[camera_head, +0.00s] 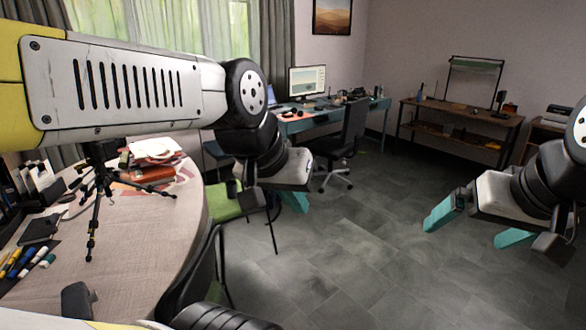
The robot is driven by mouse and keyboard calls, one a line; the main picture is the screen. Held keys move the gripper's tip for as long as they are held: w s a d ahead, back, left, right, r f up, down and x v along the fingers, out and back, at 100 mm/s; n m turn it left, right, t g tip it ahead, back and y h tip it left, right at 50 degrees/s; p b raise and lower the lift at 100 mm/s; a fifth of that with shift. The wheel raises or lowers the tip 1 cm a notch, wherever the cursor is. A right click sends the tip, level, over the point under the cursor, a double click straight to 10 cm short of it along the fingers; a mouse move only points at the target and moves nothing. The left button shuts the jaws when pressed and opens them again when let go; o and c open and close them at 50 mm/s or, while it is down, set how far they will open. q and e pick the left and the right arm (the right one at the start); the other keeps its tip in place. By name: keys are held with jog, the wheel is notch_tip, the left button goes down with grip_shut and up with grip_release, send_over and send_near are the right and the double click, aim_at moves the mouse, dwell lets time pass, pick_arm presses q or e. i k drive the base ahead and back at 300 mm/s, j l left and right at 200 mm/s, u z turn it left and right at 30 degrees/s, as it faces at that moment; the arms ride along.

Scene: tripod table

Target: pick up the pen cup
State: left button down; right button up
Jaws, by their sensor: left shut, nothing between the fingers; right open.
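I cannot pick out a pen cup with certainty. My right gripper (480,226) is open and empty at the far right, over bare floor, well away from the table.
A black tripod (97,200) stands on the table, near books (152,174) and several markers (25,262). A green chair (226,205) is beside the table. A teal desk (335,118) with a black chair (345,140) and a wooden console (460,120) stand behind. The middle floor is clear.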

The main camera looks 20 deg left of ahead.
aim_at(232, 186)
jog(key=u, duration=1.15)
jog(key=i+l+u, duration=0.1)
jog(key=u, duration=0.65)
jog(key=i+l+u, duration=0.4)
jog(key=l, duration=0.25)
jog(key=i+l+u, duration=0.2)
jog(key=l, duration=0.15)
jog(key=l+u, duration=0.25)
jog(key=i+l, duration=0.15)
jog(key=l, duration=0.4)
jog(key=i+l+u, duration=0.1)
jog(key=l, duration=0.5)
jog(key=i+l, duration=0.15)
jog(key=l, duration=0.4)
jog(key=i+l, duration=0.15)
jog(key=l, duration=0.45)
jog(key=i+l+u, duration=0.1)
jog(key=l, duration=0.45)
jog(key=i+l, duration=0.15)
jog(key=l, duration=0.45)
jog(key=i+l+u, duration=0.1)
jog(key=l, duration=0.5)
